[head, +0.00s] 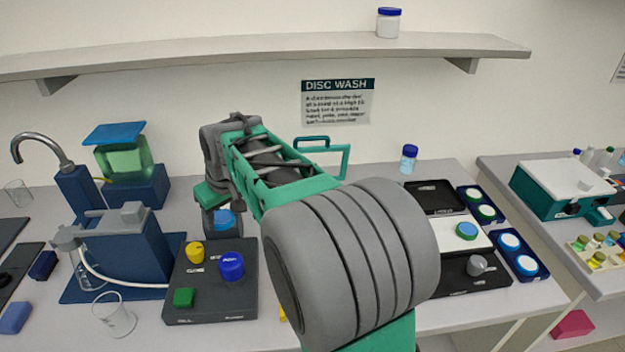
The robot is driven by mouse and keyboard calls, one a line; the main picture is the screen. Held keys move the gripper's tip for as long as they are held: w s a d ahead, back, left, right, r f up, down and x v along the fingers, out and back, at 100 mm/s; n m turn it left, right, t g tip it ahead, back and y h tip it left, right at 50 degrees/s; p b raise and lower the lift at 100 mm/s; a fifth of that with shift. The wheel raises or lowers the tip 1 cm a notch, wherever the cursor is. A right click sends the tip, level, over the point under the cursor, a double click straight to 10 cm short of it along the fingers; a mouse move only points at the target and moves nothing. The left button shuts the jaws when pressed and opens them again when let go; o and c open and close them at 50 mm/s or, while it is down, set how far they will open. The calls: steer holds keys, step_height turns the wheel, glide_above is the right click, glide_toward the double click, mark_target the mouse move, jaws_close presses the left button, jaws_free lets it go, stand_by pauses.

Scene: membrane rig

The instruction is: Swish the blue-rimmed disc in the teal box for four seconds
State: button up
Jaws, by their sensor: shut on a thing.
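My arm reaches across the middle of the head view, and its wrist hangs over the back of the bench, left of centre. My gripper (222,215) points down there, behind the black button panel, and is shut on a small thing. A light blue patch of it shows between the fingers, which fits the blue-rimmed disc (226,219); most of it is hidden. A teal frame (345,162) stands behind my arm; I cannot tell whether it belongs to the teal box. A teal box-shaped unit with a white top (565,185) stands on the right bench.
The button panel (210,285) has yellow, blue and green knobs. Left of it stand a blue pump stand (125,250), a tap and a green tank (125,160). Right of my arm lie black and white trays, a green-rimmed disc (467,231) and blue disc holders (512,250). A shelf runs above.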

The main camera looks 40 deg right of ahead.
steer(key=s+d+f+n+y+p, duration=0.1)
steer(key=d+f, duration=0.2)
steer(key=d, duration=1.1)
steer(key=d+f+n+p, duration=0.1)
steer(key=d+f+p, duration=0.1)
steer(key=d, duration=1.2)
step_height(320, 180, down, 8)
steer(key=b, duration=0.6)
steer(key=shift+s+f, duration=0.1)
steer(key=shift+f, duration=0.05)
steer(key=shift+w+a, duration=0.35)
steer(key=shift+a, duration=0.2)
steer(key=shift+s+d, duration=0.4)
steer(key=shift+d, duration=0.2)
stand_by(0.9)
